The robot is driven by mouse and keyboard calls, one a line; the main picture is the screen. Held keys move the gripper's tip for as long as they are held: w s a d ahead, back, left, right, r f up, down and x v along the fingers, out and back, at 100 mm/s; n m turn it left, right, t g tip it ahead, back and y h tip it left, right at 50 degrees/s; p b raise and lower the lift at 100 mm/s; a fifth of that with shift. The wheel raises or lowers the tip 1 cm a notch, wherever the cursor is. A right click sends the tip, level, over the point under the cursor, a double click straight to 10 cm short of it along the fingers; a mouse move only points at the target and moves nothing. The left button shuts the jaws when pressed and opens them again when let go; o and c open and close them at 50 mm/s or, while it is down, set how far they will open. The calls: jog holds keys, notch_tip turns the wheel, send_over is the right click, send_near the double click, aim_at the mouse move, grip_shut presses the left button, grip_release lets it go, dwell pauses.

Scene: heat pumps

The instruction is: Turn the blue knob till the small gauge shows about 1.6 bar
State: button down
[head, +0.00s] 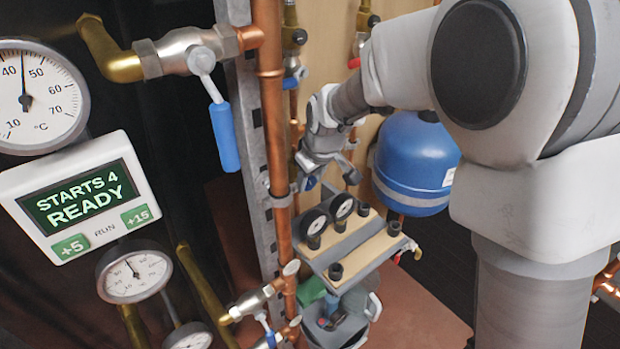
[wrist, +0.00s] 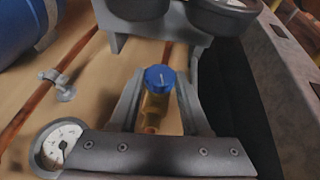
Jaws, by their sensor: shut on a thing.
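The blue knob (wrist: 160,78) tops a brass valve body (wrist: 155,106) and has a pale mark on its face. My gripper (wrist: 160,88) is shut on the knob, with one finger on each side. In the head view my gripper (head: 318,172) reaches down in front of the wood panel, and a bit of the blue knob (head: 310,183) shows under it. A small white gauge (wrist: 62,143) is at the lower left of the wrist view, partly covered by my gripper's body. Its dark needle shows, but its numbers are too small to read.
A shelf with two black gauges (head: 341,207) stands just below my gripper. A blue tank (head: 417,160) is close on the right. A copper pipe (head: 271,130) runs upright on the left. A display (head: 80,197) reads "STARTS 4 READY".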

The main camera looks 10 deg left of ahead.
jog(key=shift+w+d+g, duration=0.1)
jog(key=shift+g, duration=0.2)
jog(key=g+y, duration=0.1)
jog(key=g+y+p, duration=0.1)
jog(key=m+g+y, duration=0.1)
jog(key=shift+w+d+p, duration=0.25)
jog(key=shift+w+p, duration=0.05)
jog(key=shift+p, duration=0.1)
jog(key=g+y+p, duration=0.1)
jog(key=y, duration=0.1)
jog(key=m+g+y+p, duration=0.1)
jog(key=g+y, duration=0.1)
jog(key=shift+w+d+f, duration=0.15)
jog(key=shift+f, duration=0.05)
jog(key=shift+g, duration=0.3)
jog(key=shift+c, duration=1.9)
grip_release()
jog(key=p+v, duration=0.4)
jog(key=v, duration=1.3)
jog(key=shift+d, duration=0.15)
